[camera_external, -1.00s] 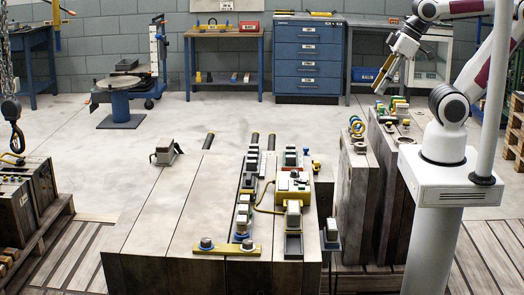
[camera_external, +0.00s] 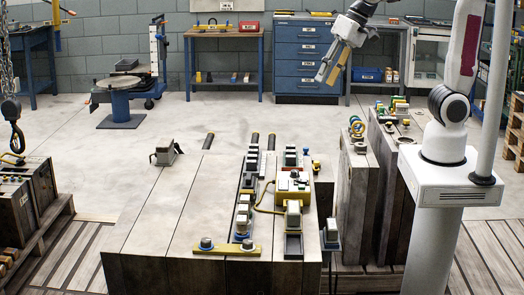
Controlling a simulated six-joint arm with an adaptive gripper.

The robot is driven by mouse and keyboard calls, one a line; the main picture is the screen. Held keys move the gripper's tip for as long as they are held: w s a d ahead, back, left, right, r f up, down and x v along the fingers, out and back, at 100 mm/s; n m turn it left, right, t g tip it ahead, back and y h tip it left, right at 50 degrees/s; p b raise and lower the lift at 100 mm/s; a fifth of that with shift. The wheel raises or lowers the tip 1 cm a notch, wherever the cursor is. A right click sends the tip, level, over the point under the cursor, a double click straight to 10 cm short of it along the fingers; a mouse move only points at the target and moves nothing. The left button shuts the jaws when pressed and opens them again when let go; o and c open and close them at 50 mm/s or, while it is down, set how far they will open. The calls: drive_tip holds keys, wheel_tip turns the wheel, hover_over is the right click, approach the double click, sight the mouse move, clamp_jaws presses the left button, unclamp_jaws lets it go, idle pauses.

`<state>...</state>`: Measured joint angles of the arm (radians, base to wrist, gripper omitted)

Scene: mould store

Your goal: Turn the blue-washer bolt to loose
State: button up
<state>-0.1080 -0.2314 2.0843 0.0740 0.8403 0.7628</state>
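A yellow strap (camera_external: 226,249) lies across the front of the large grey mould block (camera_external: 165,215). Two bolt heads stand on it, a left bolt (camera_external: 206,243) and a right bolt (camera_external: 247,245), both with bluish bases. At this size I cannot tell which one is the blue-washer bolt, or how tight any is. My gripper (camera_external: 329,78) is high above the back right of the block, far from the bolts. Its fingers point down and look apart, with nothing seen between them.
A yellow control box (camera_external: 293,186) with a cable and rows of clamps (camera_external: 244,210) stand on the block's right half. Upright mould plates (camera_external: 358,190) stand to the right. A lifting hook (camera_external: 16,138) hangs at far left. The block's left top is mostly clear.

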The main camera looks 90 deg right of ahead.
drive_tip(key=w+a+f+m, duration=0.2)
drive_tip(key=w+a+m, duration=0.25)
drive_tip(key=w, duration=0.55)
drive_tip(key=m+g+y, duration=0.2)
drive_tip(key=m, duration=1.3)
hover_over(206, 239)
drive_tip(key=s+d, duration=0.2)
drive_tip(key=s, duration=0.1)
wheel_tip(206, 239, down, 27)
drive_tip(key=shift+w+d, duration=0.2)
drive_tip(key=shift+w, duration=0.05)
drive_tip(key=shift+f+n, duration=0.2)
drive_tip(key=shift+n, duration=0.05)
drive_tip(key=shift+x, duration=3.75)
drive_tip(key=shift+c, duration=0.4)
